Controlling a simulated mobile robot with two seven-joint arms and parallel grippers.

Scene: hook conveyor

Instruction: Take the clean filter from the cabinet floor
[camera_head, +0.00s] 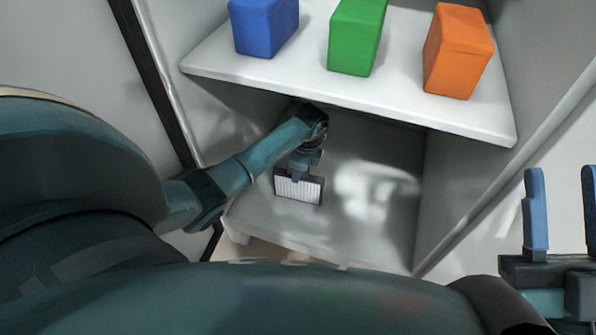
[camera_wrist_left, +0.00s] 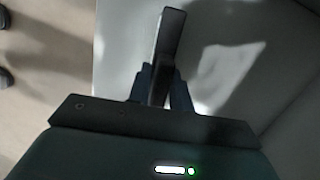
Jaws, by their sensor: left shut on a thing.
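The clean filter (camera_head: 299,189) is a flat white pleated panel with a dark frame, low in the cabinet at the cabinet floor (camera_head: 372,225). My left gripper (camera_head: 298,177) reaches in under the shelf and is shut on the filter's upper edge. In the left wrist view the filter (camera_wrist_left: 170,42) shows edge-on as a dark slab between the two fingers. I cannot tell whether its lower edge touches the floor. My right gripper (camera_head: 562,215) is at the right edge, outside the cabinet, with its blue fingers apart and nothing between them.
A white shelf (camera_head: 300,62) lies above my left forearm. It carries a blue box (camera_head: 263,27), a green box (camera_head: 356,37) and an orange box (camera_head: 458,52). The cabinet's right wall (camera_head: 465,170) bounds the space. The floor right of the filter is clear.

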